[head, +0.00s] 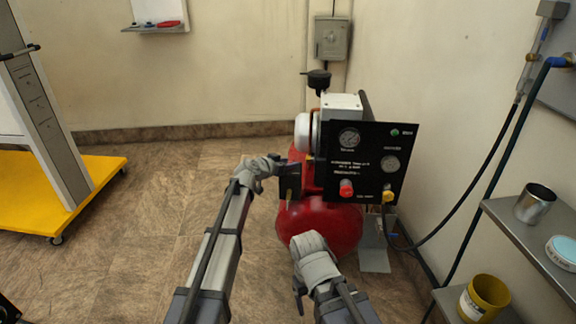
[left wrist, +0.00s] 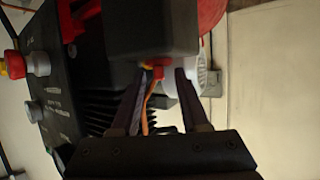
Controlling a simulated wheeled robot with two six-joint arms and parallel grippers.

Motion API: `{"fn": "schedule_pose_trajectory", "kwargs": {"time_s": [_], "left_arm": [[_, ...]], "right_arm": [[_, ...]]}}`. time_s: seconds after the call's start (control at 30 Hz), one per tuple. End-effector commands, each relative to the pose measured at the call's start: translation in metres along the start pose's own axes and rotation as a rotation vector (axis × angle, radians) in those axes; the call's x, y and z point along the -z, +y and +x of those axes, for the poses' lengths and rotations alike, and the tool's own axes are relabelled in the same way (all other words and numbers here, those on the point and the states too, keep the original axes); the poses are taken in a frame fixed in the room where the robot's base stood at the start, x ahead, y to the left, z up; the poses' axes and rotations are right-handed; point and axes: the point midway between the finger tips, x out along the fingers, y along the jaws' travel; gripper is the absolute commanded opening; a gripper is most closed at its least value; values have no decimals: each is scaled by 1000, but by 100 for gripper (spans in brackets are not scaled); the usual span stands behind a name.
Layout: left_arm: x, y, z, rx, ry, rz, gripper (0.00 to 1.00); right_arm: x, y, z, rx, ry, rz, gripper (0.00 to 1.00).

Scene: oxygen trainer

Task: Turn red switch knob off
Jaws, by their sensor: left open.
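A black panel (head: 363,160) on the compressor carries a red knob (head: 346,188) and a yellow knob (head: 388,195). My left gripper (head: 290,180) is left of the panel, in front of the red tank. In the left wrist view its two fingers (left wrist: 158,78) are apart, at a dark box (left wrist: 155,30). A small red piece with yellow (left wrist: 158,70) shows between the fingertips, by an orange cable. I cannot tell whether the fingers touch it.
The red tank (head: 320,228) stands below the panel, near my right arm. Hoses hang along the right wall. A metal shelf (head: 530,235) with a cup and tub stands at the right. The floor at the left is clear up to a yellow wheeled base (head: 85,195).

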Motion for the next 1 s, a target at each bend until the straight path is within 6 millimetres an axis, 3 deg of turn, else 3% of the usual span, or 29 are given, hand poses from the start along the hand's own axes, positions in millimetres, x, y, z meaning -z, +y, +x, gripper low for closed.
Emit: {"fn": "schedule_pose_trajectory", "kwargs": {"time_s": [0.07,0.47,1.0], "left_arm": [[0,0,0,0,0,0,45],[0,0,-1,0,0,0,1],[0,1,-1,7,0,-2,0]], "right_arm": [[0,0,0,0,0,0,76],[0,0,0,0,0,0,76],[0,0,0,0,0,0,76]]}}
